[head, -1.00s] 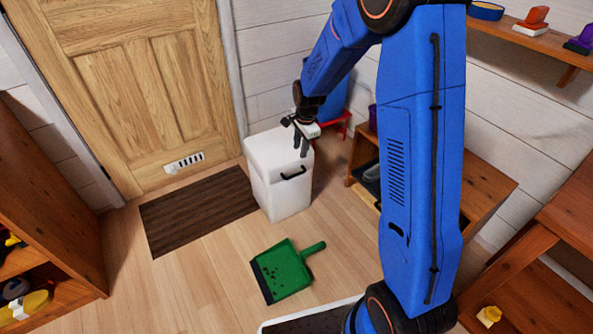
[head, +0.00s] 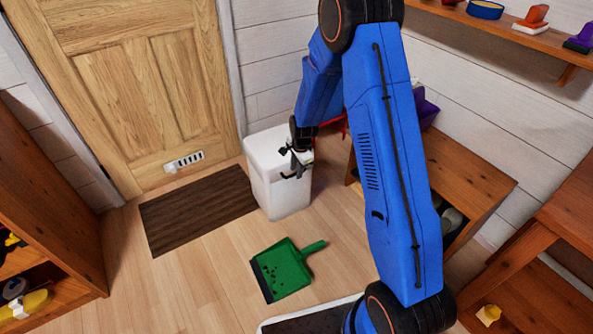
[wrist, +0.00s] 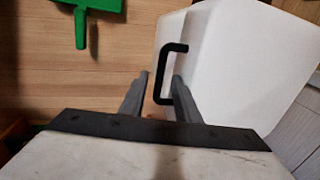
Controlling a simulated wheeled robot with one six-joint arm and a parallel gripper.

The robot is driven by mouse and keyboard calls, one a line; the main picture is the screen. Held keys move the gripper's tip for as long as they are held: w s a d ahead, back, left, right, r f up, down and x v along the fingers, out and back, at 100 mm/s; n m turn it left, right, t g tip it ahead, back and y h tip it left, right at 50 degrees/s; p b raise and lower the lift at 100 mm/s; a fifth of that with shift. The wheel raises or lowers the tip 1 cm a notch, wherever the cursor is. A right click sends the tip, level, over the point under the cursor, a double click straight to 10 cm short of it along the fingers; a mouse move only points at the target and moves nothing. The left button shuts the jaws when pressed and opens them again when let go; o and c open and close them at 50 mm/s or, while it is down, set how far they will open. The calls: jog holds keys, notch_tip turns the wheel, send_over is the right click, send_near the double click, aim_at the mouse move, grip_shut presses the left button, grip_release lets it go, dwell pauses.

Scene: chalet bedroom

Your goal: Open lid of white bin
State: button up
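The white bin (head: 275,195) stands on the floor near the door, upright, with its lid (head: 262,145) down. A black handle (head: 288,176) is on its front, partly hidden by my gripper (head: 294,165) in the head view. In the wrist view the white bin (wrist: 225,70) fills the upper right. The black handle (wrist: 164,72) shows between the two grey fingers of my gripper (wrist: 157,88). The fingers are apart, with a gap around the handle's lower part. I cannot tell whether either finger touches it.
A green dustpan (head: 283,270) lies on the floor in front of the bin. A dark mat (head: 198,210) lies by the door (head: 140,90). A wooden bench (head: 465,180) stands to the right of the bin. Open floor lies left of the dustpan.

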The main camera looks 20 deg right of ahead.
jog(key=shift+f, duration=0.25)
grip_shut()
jog(key=shift+w, duration=0.1)
